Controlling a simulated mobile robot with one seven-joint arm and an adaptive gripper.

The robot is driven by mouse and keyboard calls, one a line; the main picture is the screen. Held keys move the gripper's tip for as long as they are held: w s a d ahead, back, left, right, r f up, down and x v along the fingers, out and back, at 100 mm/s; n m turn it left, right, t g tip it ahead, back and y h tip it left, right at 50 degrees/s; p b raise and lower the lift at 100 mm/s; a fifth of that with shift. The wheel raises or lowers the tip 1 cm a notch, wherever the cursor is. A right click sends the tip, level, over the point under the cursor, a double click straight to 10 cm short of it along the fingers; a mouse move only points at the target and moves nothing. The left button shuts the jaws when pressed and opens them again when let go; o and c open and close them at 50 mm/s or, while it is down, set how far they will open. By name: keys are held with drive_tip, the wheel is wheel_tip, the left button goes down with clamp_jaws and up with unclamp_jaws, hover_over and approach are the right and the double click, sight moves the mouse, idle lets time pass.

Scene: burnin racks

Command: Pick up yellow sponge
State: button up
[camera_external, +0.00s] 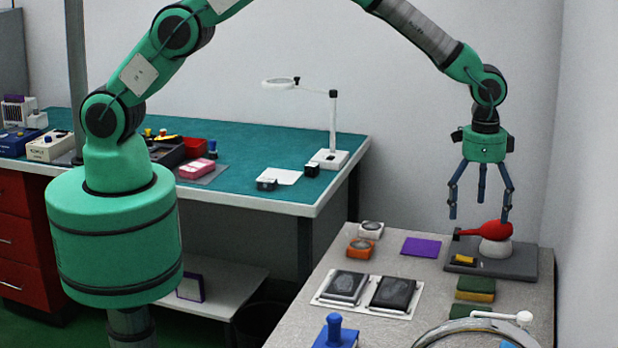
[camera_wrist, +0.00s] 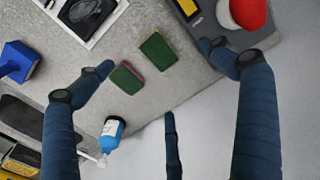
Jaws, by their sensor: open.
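Two green-topped sponges lie side by side on the grey table. The one with yellow sides, the yellow sponge (camera_external: 475,289), is the farther one in the external view. In the wrist view the yellow sponge (camera_wrist: 158,52) shows a thin yellow edge. The other sponge (camera_wrist: 127,78) has a reddish edge there; it is nearer in the external view (camera_external: 470,311). My gripper (camera_external: 479,207) is open and empty, high above the back of the table. In the wrist view its three spread fingers (camera_wrist: 158,76) frame the sponges without touching them.
A red-and-white device (camera_external: 495,238) stands on a dark base (camera_external: 518,262) behind the sponges, below my fingers. A blue bottle (camera_wrist: 112,130) is close to the reddish sponge. A white tray (camera_external: 366,307) with dark pads lies left. A wall borders the table's right side.

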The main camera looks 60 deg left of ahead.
drive_tip(key=d+f, duration=0.3)
drive_tip(key=f, duration=0.1)
drive_tip(key=shift+s, duration=0.25)
drive_tip(key=shift+f, duration=0.1)
drive_tip(key=p, duration=0.1)
hover_over(476, 286)
drive_tip(key=shift+f, duration=4.2)
drive_tip(key=shift+f+p, duration=0.35)
drive_tip(key=shift+f, duration=2.25)
drive_tip(key=c, duration=0.8)
